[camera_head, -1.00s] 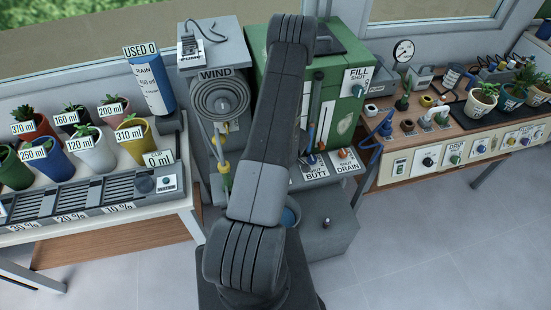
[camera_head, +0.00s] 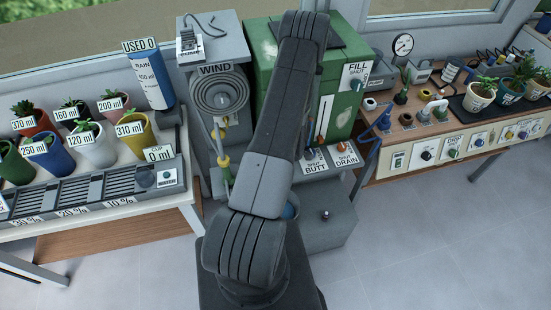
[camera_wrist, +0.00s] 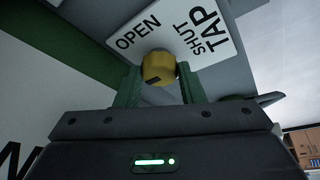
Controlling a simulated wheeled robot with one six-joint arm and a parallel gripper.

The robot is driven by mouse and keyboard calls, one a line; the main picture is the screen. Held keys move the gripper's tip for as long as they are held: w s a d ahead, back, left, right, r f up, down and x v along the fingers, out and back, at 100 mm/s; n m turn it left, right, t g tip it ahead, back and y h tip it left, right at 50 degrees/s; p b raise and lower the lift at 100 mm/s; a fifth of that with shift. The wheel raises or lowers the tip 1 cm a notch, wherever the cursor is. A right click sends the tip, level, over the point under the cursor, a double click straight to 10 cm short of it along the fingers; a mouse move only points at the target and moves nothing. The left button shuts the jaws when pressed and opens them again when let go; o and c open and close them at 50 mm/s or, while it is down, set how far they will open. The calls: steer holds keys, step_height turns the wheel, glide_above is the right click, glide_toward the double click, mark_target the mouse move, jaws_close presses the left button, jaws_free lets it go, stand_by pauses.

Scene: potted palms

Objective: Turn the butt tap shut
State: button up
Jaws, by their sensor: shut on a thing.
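In the head view my own arm hides the gripper and this knob. The green tank (camera_head: 268,45) stands behind my arm, with a FILL dial on its right side.
A plate with BUTT and DRAIN labels (camera_head: 343,160) shows beside my arm. A WIND reel (camera_head: 220,93) stands left of the tank. A blue rain cylinder (camera_head: 150,82) and several potted plants are on the left bench. The floor at the lower right (camera_head: 420,240) is clear.

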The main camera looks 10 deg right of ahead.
steer(key=o, duration=1)
steer(key=shift+d+r, duration=0.1)
steer(key=v, duration=1.3)
steer(key=shift+r, duration=0.3)
steer(key=x, duration=1.3)
steer(key=shift+f, duration=0.4)
